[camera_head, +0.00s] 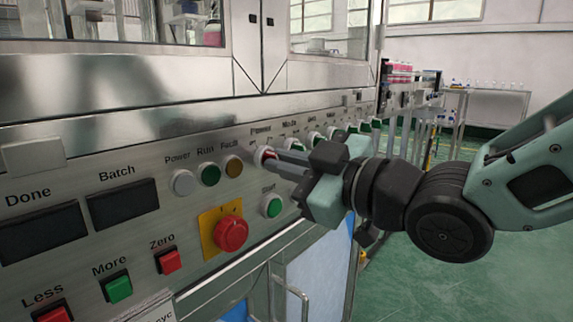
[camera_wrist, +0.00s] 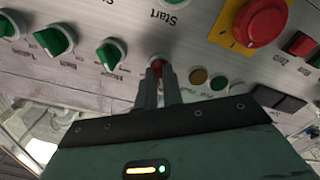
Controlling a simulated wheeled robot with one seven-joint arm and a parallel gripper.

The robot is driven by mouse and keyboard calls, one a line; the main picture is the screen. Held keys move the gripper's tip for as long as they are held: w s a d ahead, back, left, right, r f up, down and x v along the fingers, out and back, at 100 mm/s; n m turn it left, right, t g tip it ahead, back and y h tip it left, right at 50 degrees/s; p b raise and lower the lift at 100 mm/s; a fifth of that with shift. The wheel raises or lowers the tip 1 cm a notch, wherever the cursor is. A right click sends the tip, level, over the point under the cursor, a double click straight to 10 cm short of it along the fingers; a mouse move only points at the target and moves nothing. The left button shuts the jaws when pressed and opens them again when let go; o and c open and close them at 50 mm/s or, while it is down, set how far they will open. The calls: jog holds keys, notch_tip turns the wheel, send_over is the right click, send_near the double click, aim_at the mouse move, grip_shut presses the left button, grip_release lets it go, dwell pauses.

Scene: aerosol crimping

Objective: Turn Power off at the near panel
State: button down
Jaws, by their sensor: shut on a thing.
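The near panel (camera_head: 140,165) is a slanted metal face with labelled controls. A red Power knob (camera_head: 263,155) sits in its upper row, under a "Power" label. My gripper (camera_head: 279,160) reaches it from the right, with its fingers closed around the knob. In the wrist view the red knob (camera_wrist: 157,62) shows between the two fingertips (camera_wrist: 157,72). The fingers partly cover it, so its exact pointer angle is hard to tell. A pale, unlit-looking Power lamp (camera_head: 182,182) is to its left.
Green Run (camera_head: 208,174) and amber Fault (camera_head: 233,166) lamps are left of the knob. A green Start button (camera_head: 271,205) and red emergency button (camera_head: 231,234) are below. Several green knobs (camera_wrist: 110,54) continue the row close beside my gripper.

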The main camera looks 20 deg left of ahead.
jog(key=c, duration=1.5)
grip_release()
jog(key=shift+c, duration=0.2)
jog(key=b+v, duration=0.3)
jog(key=v, duration=1.4)
jog(key=shift+d, duration=0.25)
jog(key=shift+s+f, duration=0.1)
